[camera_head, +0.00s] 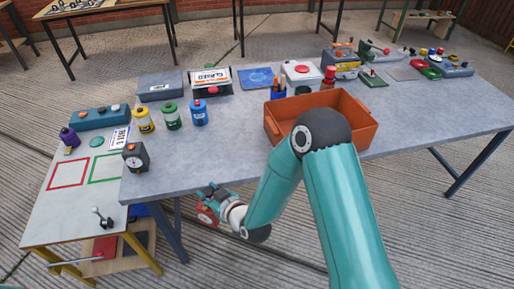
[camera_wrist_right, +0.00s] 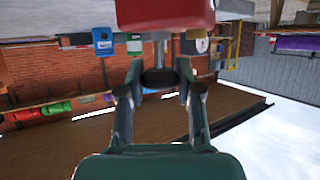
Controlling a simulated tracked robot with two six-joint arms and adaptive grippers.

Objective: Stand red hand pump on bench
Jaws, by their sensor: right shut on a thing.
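My right gripper (camera_head: 214,196) is out in front of the grey bench (camera_head: 240,150), low beside its front edge. In the right wrist view the fingers (camera_wrist_right: 159,82) are shut on a dark grip piece below a grey stem. Above the stem is the red body of the hand pump (camera_wrist_right: 165,14), cut off by the top of the picture. In the head view a small part of the red pump (camera_head: 206,215) shows at the gripper, clear of the bench top. The rest of it is hidden or too small to tell. My left gripper is out of view.
An orange crate (camera_head: 285,132) stands on the bench behind my arm. Yellow, green and blue canisters (camera_head: 172,117) and a black dial box (camera_head: 136,158) stand to the left. A lower side table (camera_head: 60,213) has red and green outlines. Bare bench top lies between canisters and crate.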

